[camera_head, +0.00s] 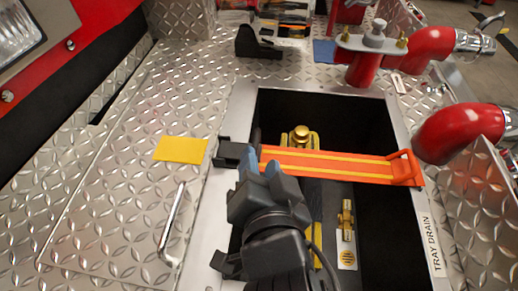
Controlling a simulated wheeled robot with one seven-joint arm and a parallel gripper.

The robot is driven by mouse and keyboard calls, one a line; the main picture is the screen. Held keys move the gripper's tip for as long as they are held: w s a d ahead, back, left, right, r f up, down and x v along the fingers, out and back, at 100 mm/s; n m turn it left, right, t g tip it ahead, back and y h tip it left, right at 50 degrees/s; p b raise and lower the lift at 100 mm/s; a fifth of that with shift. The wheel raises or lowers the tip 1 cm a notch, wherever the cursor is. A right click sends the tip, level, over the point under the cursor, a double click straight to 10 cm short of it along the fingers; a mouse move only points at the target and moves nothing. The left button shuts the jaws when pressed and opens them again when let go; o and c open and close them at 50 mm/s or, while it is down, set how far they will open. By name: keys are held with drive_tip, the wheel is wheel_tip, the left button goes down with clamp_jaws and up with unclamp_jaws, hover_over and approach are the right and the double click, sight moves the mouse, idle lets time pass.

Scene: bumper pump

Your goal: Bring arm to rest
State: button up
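My gripper (260,168), dark grey with blue fingertips, reaches up from the bottom of the head view over the open tray. Its fingertips stand a little apart at the left end of an orange strap (325,164) with yellow stripes. I cannot tell whether they touch or pinch the strap. The strap spans the tray opening to an orange end piece (404,168) on the right rim. A black buckle or latch (229,153) sits on the left rim beside my fingertips. My arm hides part of the tray's lower left.
The tray (421,215) is a deep dark well with brass fittings (299,137) inside. Red pipes (458,133) stand at the right. A grab handle (172,222) and a yellow pad (181,150) are on the left diamond plate. A black bracket (256,46) and tools (283,14) are at the back.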

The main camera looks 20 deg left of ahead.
drive_tip(key=shift+s+d+r, duration=0.15)
drive_tip(key=shift+s, duration=0.25)
drive_tip(key=s+d+h+p, duration=0.1)
drive_tip(key=s+d, duration=0.4)
drive_tip(key=d, duration=0.3)
drive_tip(key=s+d+n+t+h+p, duration=0.1)
drive_tip(key=s+d+p, duration=0.1)
drive_tip(key=s+d, duration=0.4)
drive_tip(key=s+d+f+h+p, duration=0.1)
drive_tip(key=s+d, duration=0.4)
drive_tip(key=d, duration=0.5)
drive_tip(key=shift+s+d+f+n+t+h+p, duration=0.15)
drive_tip(key=shift+d+n+t+h+p, duration=0.25)
drive_tip(key=shift+p, duration=0.25)
drive_tip(key=s+d+r+h+p, duration=0.1)
drive_tip(key=s+d+r+h, duration=0.1)
drive_tip(key=s+d+r, duration=0.3)
drive_tip(key=s, duration=0.2)
drive_tip(key=shift+s+r+t+h, duration=0.2)
drive_tip(key=shift+s+t+h, duration=0.1)
drive_tip(key=shift+d, duration=0.1)
idle(0.9)
